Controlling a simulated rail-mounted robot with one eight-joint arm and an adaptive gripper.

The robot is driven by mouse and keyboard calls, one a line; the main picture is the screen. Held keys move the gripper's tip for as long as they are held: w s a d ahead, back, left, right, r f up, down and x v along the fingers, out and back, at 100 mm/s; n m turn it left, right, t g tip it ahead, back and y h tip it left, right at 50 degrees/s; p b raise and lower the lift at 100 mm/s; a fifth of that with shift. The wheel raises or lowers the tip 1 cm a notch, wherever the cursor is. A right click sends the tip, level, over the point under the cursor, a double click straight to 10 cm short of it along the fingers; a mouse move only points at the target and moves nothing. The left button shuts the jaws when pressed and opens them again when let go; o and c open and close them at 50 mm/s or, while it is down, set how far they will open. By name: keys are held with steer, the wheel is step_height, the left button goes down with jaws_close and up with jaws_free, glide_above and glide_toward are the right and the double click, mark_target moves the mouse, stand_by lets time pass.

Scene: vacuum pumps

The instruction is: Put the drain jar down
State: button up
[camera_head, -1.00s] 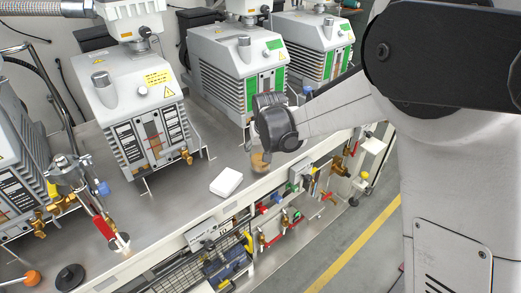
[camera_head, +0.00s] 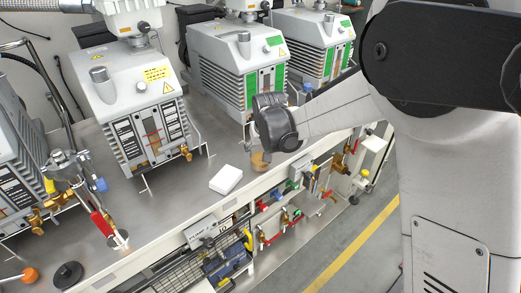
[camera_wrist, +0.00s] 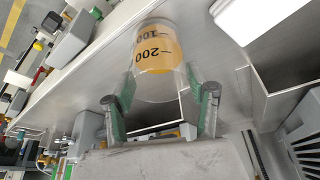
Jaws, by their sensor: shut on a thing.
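The drain jar (camera_wrist: 158,58) is clear, with amber contents and black 100 and 200 marks, in the wrist view. My gripper (camera_wrist: 160,95) is shut on it, with a green-padded finger on each side. In the head view the jar (camera_head: 260,160) shows as a small amber patch under my dark wrist, over the front part of the grey bench (camera_head: 165,205). My wrist hides its upper part. I cannot tell whether its base touches the bench.
A white box (camera_head: 226,179) lies on the bench to the left of the jar. Vacuum pumps (camera_head: 135,100) stand along the back, with a brass drain valve (camera_head: 186,152) on the nearer one. Bench surface is bare around the box. Valves and hoses line the front below the edge.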

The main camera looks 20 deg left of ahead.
steer(key=shift+f, duration=0.1)
steer(key=o, duration=1.5)
steer(key=v, duration=1.2)
steer(key=shift+d, duration=0.1)
jaws_close()
